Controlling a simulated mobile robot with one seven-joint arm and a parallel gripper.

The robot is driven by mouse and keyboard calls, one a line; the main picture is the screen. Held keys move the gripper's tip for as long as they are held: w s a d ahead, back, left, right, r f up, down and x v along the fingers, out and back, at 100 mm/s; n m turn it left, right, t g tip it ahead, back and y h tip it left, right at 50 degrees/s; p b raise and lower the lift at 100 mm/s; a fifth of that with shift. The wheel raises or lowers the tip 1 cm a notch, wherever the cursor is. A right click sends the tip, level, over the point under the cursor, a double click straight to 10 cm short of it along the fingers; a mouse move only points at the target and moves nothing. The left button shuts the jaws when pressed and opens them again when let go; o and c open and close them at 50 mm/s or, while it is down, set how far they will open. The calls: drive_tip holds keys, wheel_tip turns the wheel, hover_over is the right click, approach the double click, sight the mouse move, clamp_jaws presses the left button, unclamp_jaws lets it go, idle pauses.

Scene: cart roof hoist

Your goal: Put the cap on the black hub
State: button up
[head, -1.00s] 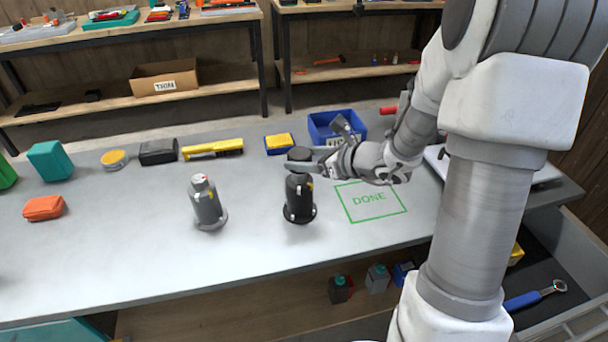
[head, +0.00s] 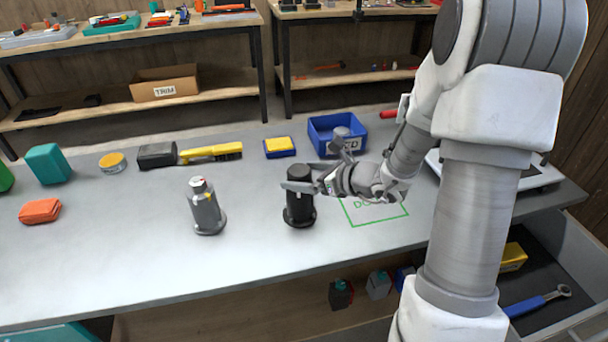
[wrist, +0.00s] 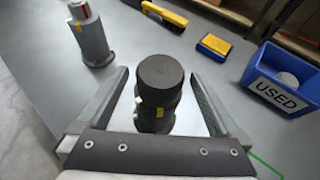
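The black hub (head: 299,212) stands upright on the grey bench, and it also shows in the wrist view (wrist: 155,122) with yellow marks on its side. A round, flat-topped black cap (wrist: 160,72) sits on top of it and looks level; whether it is fully seated I cannot tell. My gripper (head: 300,187) is open around the top of the hub. In the wrist view, one finger stands on each side of the cap with a visible gap. In the head view the near finger covers part of the cap and hub.
A grey hub (head: 206,210) with a red-and-white top stands to the left. Behind are a yellow tool (head: 211,152), a blue-and-yellow box (head: 280,147) and a blue bin (wrist: 262,92) labelled USED. A green DONE outline (head: 392,219) lies right. The bench front is clear.

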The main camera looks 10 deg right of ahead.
drive_tip(key=shift+r, duration=0.1)
drive_tip(key=shift+r+p, duration=0.2)
drive_tip(key=shift+p, duration=0.1)
drive_tip(key=p+v, duration=0.2)
drive_tip(key=v, duration=1)
drive_tip(key=shift+f, duration=0.15)
drive_tip(key=s+a+r+n+g+p, duration=0.3)
drive_tip(key=s+a+r+n+g, duration=0.25)
drive_tip(key=n, duration=0.45)
drive_tip(key=s+a+r+n+g+p, duration=0.2)
drive_tip(key=s+a+r+n, duration=0.2)
drive_tip(key=a+r+n, duration=0.4)
drive_tip(key=s+d+r+n+t+h+p, duration=0.2)
drive_tip(key=s+d+r+n+h, duration=0.4)
drive_tip(key=n, duration=0.4)
drive_tip(key=shift+s+d+r+n+t+h+p, duration=0.15)
drive_tip(key=shift+s+r+n+t+h+p, duration=0.25)
drive_tip(key=shift+s+h+p, duration=0.4)
